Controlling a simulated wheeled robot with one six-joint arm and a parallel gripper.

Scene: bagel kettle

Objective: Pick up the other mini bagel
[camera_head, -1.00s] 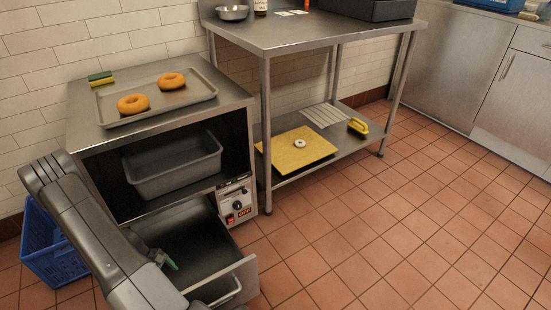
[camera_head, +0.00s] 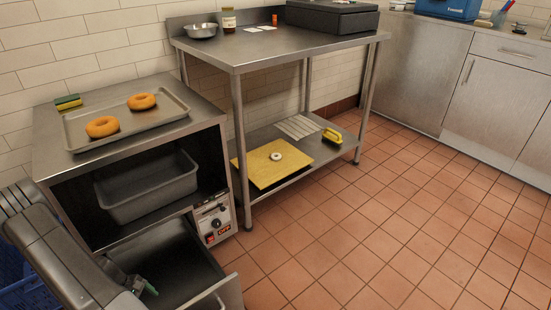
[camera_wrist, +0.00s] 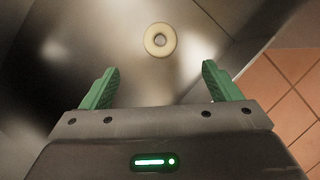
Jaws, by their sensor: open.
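A pale ring-shaped mini bagel (camera_wrist: 160,40) lies on the metal floor of the open drawer, just ahead of my fingertips in the wrist view. My arm hides it in the head view. My gripper (camera_wrist: 158,67) has its two green fingers spread wide with nothing between them. In the head view, a green fingertip of my gripper (camera_head: 145,287) shows in the open drawer (camera_head: 228,292) under the oven unit. A second pale mini bagel (camera_head: 276,156) lies on a yellow board (camera_head: 262,172) on the table's lower shelf.
Two large orange-brown rings (camera_head: 102,127) sit on a metal tray (camera_head: 75,143) on the unit's top. A grey bin (camera_head: 150,195) stands in the unit above the drawer. A yellow brush (camera_head: 332,136) lies on the shelf. The tiled floor on the right is clear.

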